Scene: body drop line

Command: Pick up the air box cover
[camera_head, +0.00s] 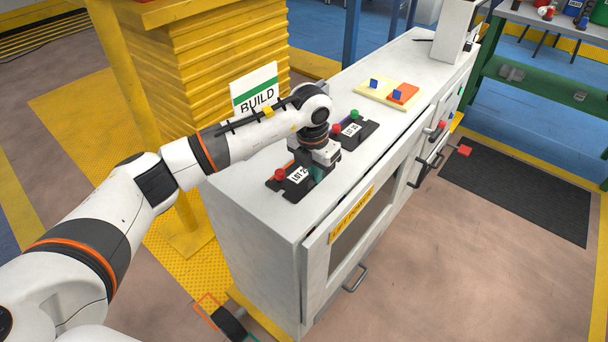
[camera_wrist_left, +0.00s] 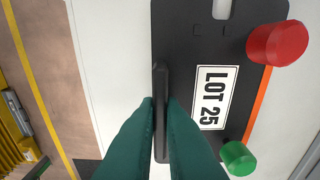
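The air box cover appears to be the near black plate (camera_head: 278,185) with a LOT 25 label and a red knob, lying on the white cabinet top. In the left wrist view the black plate (camera_wrist_left: 185,45) shows its label, a red knob and a green knob. My left gripper (camera_head: 318,172) is over this plate, pointing down, and hides part of it. In the wrist view the green fingers of my left gripper (camera_wrist_left: 160,103) are close together, with the plate's raised black bar between them, against both sides. I cannot tell any lift off the top.
A similar black plate (camera_head: 366,129) with red and green knobs lies just beyond. A yellow board (camera_head: 372,92) with an orange block (camera_head: 404,93) sits farther back on the white cabinet (camera_head: 262,208). A BUILD sign (camera_head: 255,90) and yellow stack (camera_head: 205,60) stand beside the arm.

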